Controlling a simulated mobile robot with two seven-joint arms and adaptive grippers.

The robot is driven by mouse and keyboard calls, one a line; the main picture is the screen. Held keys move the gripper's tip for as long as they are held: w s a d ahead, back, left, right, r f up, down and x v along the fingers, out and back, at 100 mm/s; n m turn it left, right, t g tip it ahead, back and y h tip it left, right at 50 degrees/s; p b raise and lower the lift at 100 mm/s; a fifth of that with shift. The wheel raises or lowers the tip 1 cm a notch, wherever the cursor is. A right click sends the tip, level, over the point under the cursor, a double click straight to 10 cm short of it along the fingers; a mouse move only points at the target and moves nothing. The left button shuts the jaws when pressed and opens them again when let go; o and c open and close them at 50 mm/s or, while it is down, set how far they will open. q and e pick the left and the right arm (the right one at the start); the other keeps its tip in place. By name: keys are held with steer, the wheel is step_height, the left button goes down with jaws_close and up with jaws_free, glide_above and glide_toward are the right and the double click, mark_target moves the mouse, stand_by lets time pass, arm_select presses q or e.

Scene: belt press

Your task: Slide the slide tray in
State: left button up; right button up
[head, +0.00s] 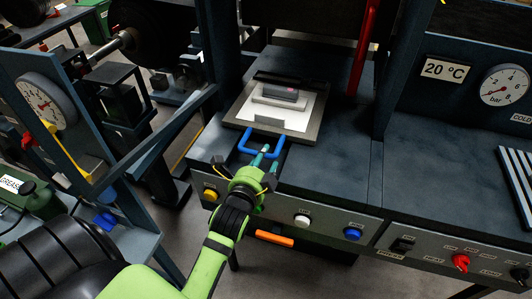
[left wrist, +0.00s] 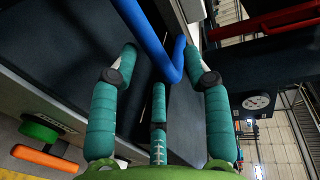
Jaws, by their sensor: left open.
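The slide tray (head: 312,132) is a flat grey-framed plate with a white surface, lying on the dark press bed. A blue U-shaped handle (head: 246,146) sticks out from its front edge toward me. My right gripper is not in view.
The front panel below has a yellow button (head: 210,194), a white button (head: 302,221), a blue button (head: 352,234) and an orange bar (head: 274,239). A red vertical rod (head: 364,45) and dark posts flank the bed. The bench top on the right is largely clear.

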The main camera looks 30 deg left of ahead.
arm_select(q)
steer(key=shift+x, duration=1)
steer(key=shift+w, duration=0.1)
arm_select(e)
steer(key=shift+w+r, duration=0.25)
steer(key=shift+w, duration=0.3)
arm_select(q)
steer(key=shift+c, duration=0.4)
jaws_close()
steer(key=shift+w, duration=0.1)
